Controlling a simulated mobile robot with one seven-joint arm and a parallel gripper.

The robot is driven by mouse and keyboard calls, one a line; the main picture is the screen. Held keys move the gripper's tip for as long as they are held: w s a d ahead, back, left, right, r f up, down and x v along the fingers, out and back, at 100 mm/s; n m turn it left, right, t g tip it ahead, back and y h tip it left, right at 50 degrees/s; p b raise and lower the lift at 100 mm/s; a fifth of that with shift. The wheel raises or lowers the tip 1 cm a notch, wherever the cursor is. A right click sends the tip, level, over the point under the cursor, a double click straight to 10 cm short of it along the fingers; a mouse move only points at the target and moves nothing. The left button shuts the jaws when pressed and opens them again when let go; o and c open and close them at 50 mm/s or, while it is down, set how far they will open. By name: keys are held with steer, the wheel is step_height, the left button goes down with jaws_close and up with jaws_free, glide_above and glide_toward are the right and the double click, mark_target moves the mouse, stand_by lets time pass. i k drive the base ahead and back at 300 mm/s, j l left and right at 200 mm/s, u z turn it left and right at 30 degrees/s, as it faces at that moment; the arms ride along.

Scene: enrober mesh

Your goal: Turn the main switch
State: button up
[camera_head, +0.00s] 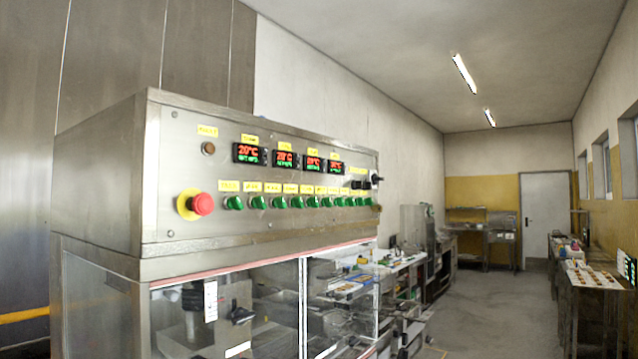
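The steel control panel (300,145) of the machine fills the left and middle of the view. A black rotary knob (376,179) sticks out at the panel's far right end; it looks like the main switch, but its label and setting are too small to read. A red emergency button (202,204) on a yellow base sits at the panel's lower left. A row of several green knobs (278,202) runs along the lower panel under yellow labels. My gripper is not in view.
Lit temperature displays (285,159) sit above the green knobs. Clear doors (275,310) close the machine's front below the panel. A work table (595,279) with items stands at the right. The grey floor aisle (490,310) between looks free.

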mark_target(375, 178)
steer(key=i+l, duration=0.2)
steer(key=l, duration=0.2)
steer(key=i+l, duration=0.2)
steer(key=l, duration=0.2)
steer(key=i+l, duration=0.2)
steer(key=l, duration=0.2)
steer(key=i+l, duration=0.2)
steer(key=l, duration=0.2)
steer(key=i+l, duration=0.2)
steer(key=l, duration=0.2)
steer(key=i+l, duration=0.2)
steer(key=l, duration=0.2)
